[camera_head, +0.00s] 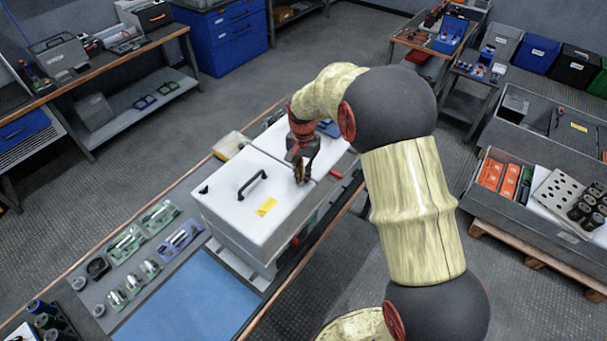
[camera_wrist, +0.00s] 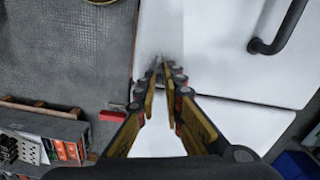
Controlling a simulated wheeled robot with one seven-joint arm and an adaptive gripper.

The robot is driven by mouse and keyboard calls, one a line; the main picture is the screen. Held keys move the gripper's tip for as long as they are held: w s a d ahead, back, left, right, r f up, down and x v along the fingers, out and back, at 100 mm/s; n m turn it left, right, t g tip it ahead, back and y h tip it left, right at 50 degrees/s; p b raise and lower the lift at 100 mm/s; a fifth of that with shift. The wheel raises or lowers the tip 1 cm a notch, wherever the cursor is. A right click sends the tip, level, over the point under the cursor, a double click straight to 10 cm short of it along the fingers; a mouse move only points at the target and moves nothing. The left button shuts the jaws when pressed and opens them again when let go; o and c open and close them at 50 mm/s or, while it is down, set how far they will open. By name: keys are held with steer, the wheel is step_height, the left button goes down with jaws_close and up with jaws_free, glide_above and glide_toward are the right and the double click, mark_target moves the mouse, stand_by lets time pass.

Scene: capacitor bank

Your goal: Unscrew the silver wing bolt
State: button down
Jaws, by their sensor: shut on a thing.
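A white cabinet (camera_head: 232,212) with a black handle (camera_head: 252,184) on its lid stands on the workbench. My gripper (camera_head: 301,178) reaches down to the cabinet's top near the right end of the lid. In the wrist view its two fingers (camera_wrist: 162,70) converge over the white surface, with the tips close together on something small. The silver wing bolt is mostly hidden between the fingertips, and only a small greyish bit shows there. I cannot make out its wings or how far it sits in. The black handle also shows at the upper right of the wrist view (camera_wrist: 290,28).
A blue mat (camera_head: 190,300) and a grey tray (camera_head: 128,262) of small parts lie left of the cabinet. A small red part (camera_head: 336,174) sticks out at the cabinet's right edge. Grey bins (camera_head: 520,210) stand at the right.

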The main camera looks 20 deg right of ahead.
steer(key=n, duration=0.4)
steer(key=shift+a+n+p, duration=0.15)
steer(key=shift+n+p, duration=0.15)
steer(key=n, duration=0.5)
steer(key=shift+a+p, duration=0.3)
steer(key=n, duration=0.6)
steer(key=shift+s+a+f, duration=0.1)
steer(key=shift+s+a, duration=0.05)
steer(key=shift+a, duration=0.1)
steer(key=shift+s+a+n, duration=0.1)
steer(key=shift+s+n, duration=0.1)
steer(key=shift+n, duration=1.9)
steer(key=shift+s+f+n, duration=0.1)
steer(key=shift+n, duration=0.4)
steer(key=c, duration=2.2)
jaws_free()
steer(key=shift+o, duration=0.7)
steer(key=shift+p, duration=0.3)
steer(key=shift+w, duration=0.2)
step_height(320, 180, up, 12)
